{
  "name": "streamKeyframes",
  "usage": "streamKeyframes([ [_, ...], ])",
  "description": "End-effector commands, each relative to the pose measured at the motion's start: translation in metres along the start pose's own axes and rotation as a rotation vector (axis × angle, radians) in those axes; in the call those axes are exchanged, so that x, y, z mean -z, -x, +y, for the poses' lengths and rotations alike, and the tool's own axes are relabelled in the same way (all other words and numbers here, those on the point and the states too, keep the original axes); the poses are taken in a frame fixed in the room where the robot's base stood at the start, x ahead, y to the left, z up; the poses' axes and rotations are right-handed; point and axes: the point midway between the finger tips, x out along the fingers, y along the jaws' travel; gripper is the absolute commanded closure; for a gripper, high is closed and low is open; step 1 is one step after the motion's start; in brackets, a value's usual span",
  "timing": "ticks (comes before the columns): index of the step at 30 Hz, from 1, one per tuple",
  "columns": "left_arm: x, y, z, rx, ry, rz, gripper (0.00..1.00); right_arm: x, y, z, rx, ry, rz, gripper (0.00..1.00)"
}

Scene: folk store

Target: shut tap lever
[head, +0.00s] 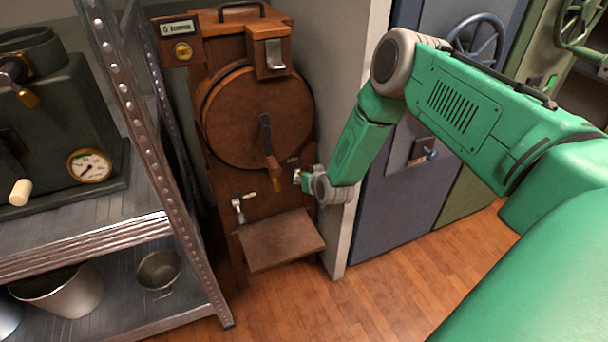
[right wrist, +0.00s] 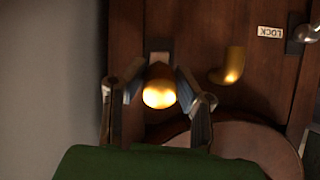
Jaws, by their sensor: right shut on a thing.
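A brown wooden cabinet (head: 222,130) with a round drum front (head: 245,115) stands in the middle of the head view. My right gripper (head: 302,180) is at the lower right of its face. In the right wrist view, my right gripper (right wrist: 158,95) has its two fingers on either side of a rounded brass lever end (right wrist: 159,94) and is shut on it. The lever comes from a dark plate on the wood. A bent brass piece (right wrist: 231,68) sits beside it, outside the fingers. In the head view the fingers mostly hide the lever. My left gripper is not in view.
A silver fitting (head: 238,205) sits lower left on the cabinet, above a wooden ledge (head: 280,240). A metal shelf (head: 105,235) stands left; a pale wall edge (head: 350,210) stands close right. Floor in front is clear.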

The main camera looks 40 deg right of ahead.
Motion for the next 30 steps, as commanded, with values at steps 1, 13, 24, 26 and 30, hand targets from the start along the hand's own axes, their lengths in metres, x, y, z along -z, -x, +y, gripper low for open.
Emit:
streamKeyframes([
  [1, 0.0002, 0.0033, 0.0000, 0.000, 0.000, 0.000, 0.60, 0.0055, -0.0001, 0.0008, -0.004, 0.001, -0.008, 1.00],
  [13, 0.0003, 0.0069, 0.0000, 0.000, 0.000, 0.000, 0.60, 0.0072, -0.0012, 0.0009, -0.012, -0.001, -0.052, 1.00],
  [24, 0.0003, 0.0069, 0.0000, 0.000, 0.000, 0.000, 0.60, 0.0071, -0.0010, 0.0004, -0.011, -0.001, -0.051, 0.54],
  [26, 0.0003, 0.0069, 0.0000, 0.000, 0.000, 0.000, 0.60, 0.0066, -0.0008, 0.0003, -0.011, -0.001, -0.052, 0.54],
  [30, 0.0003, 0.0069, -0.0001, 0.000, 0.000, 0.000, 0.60, 0.0057, -0.0004, -0.0001, -0.010, -0.001, -0.054, 0.54],
])
